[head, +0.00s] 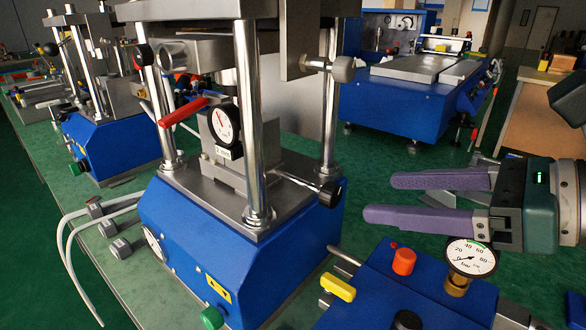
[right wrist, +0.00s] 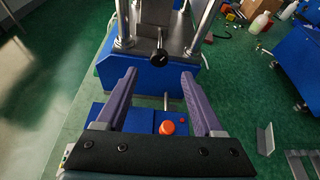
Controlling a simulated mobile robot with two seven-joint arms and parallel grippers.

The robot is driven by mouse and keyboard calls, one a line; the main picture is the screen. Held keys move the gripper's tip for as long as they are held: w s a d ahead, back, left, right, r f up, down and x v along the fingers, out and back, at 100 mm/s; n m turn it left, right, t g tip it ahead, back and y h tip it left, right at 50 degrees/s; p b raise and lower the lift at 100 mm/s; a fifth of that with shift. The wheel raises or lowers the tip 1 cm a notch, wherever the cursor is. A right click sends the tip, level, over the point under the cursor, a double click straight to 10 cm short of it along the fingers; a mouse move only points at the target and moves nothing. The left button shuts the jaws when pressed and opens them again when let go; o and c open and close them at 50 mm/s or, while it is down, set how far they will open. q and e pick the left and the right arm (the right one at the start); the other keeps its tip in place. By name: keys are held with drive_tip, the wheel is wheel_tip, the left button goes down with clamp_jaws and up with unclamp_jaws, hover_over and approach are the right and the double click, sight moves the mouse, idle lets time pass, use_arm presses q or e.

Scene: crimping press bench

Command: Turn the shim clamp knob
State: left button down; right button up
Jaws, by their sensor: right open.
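A black round knob (head: 330,194) sits on the end of a metal rod at the right side of the blue press's base plate; I take it as the shim clamp knob. It also shows in the right wrist view (right wrist: 158,57), ahead of the fingers. The rod runs inward toward a grey block marked "2 mm" (head: 222,156) under a dial gauge (head: 226,124). My right gripper (head: 378,198) has purple fingers, spread and empty, pointing left at the knob with a gap between. In the right wrist view the knob lies between and beyond the fingertips (right wrist: 158,75). My left gripper is not in view.
A blue unit with an orange button (head: 404,261), a pressure gauge (head: 471,258) and a yellow handle (head: 338,287) stands below my right gripper. A press column (head: 329,120) rises behind the knob. A red lever (head: 184,111) sticks out left of the dial. Grey cables (head: 75,225) lie at left.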

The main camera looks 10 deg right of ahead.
sight(337, 194)
drive_tip(key=b+x, duration=0.1)
drive_tip(key=x, duration=0.7)
clamp_jaws()
idle(0.4)
